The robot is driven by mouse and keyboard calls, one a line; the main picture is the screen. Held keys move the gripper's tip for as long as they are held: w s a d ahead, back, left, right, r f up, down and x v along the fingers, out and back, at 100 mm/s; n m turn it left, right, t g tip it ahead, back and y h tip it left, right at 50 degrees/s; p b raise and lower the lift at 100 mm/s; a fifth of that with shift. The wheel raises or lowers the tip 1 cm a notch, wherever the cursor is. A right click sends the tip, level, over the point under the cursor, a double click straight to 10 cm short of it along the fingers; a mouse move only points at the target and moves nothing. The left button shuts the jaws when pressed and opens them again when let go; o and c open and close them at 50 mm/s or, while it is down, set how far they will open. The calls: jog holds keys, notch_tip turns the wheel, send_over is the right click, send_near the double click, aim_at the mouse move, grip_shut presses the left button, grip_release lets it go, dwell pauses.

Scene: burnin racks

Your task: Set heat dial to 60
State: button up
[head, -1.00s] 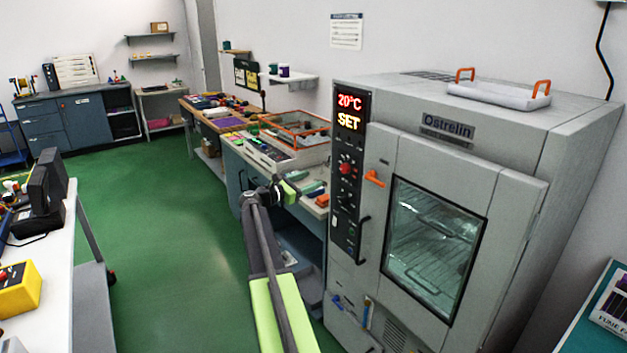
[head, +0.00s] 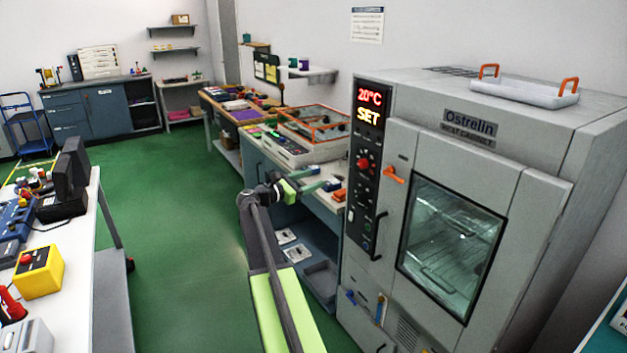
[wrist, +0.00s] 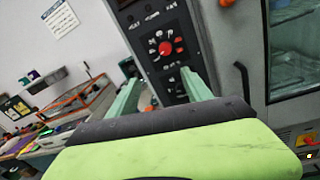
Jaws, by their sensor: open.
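The heat cabinet (head: 520,165), marked Ostrelin, has a dark control panel (head: 359,225) on its left front edge. Its display (head: 369,106) reads 20°C and SET. A red round dial (head: 364,163) sits on the panel below the display. In the wrist view the red dial (wrist: 166,48) has pale marks around it, too small to read. My gripper (head: 322,182) is open and empty, left of the panel in the head view. In the wrist view my gripper (wrist: 160,88) has its green fingers apart, with the dial above the gap; they appear clear of it.
The cabinet door has an orange latch (head: 394,176) and a dark handle (head: 378,236) close to the panel. A cluttered bench (head: 262,150) runs along the wall behind my gripper. A white table (head: 75,245) stands at left. Green floor (head: 180,230) between is clear.

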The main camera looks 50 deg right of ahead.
jog(key=shift+a, duration=0.1)
jog(key=v, duration=1.7)
